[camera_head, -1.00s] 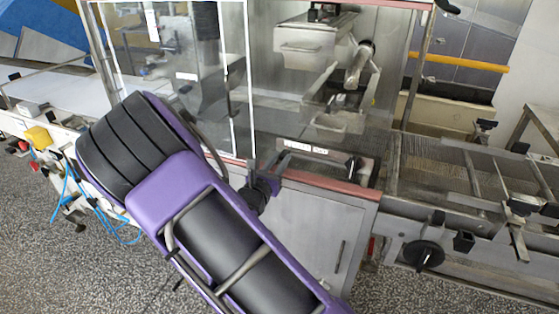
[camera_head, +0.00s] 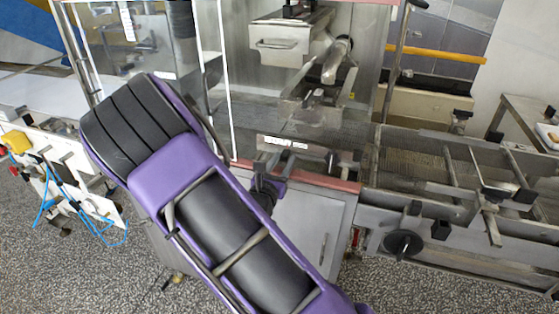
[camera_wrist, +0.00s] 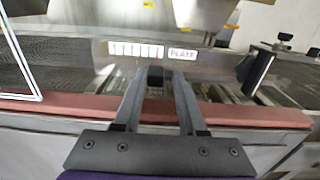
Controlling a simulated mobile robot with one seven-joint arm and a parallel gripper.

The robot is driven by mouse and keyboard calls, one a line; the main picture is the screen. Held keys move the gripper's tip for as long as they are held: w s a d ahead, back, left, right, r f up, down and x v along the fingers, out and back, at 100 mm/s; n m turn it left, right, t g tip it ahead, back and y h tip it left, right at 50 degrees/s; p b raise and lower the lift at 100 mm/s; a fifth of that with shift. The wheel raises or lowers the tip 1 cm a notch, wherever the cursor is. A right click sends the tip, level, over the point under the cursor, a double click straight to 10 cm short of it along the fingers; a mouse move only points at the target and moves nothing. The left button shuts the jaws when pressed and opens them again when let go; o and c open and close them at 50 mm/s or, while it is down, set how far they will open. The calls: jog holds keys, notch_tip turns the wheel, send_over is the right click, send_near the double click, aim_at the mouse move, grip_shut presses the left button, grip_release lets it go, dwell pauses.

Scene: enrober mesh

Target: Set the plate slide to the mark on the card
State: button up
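The white card with black tick marks and one red mark (camera_wrist: 136,49) is on the metal wall ahead in the wrist view, left of a "PLATE" label (camera_wrist: 182,54). The card strip also shows in the head view (camera_head: 284,143). A small black block (camera_wrist: 155,78), seemingly the plate slide's knob, stands below the card's right end, near the red mark. My gripper (camera_wrist: 159,74) points at it, with one finger on each side. The fingers look apart, with gaps beside the block; contact cannot be made out.
A red-brown rail (camera_wrist: 240,116) runs across in front of the wall, under my fingers. A dark upright handle (camera_wrist: 258,72) stands to the right. Glass panels (camera_head: 140,45) stand left, and a mesh conveyor (camera_head: 420,170) with a black knob (camera_head: 402,243) lies right.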

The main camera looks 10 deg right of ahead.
jog(key=shift+o, duration=1.2)
jog(key=shift+d, duration=0.1)
jog(key=v, duration=1.7)
jog(key=shift+s+a, duration=0.2)
jog(key=shift+a, duration=0.05)
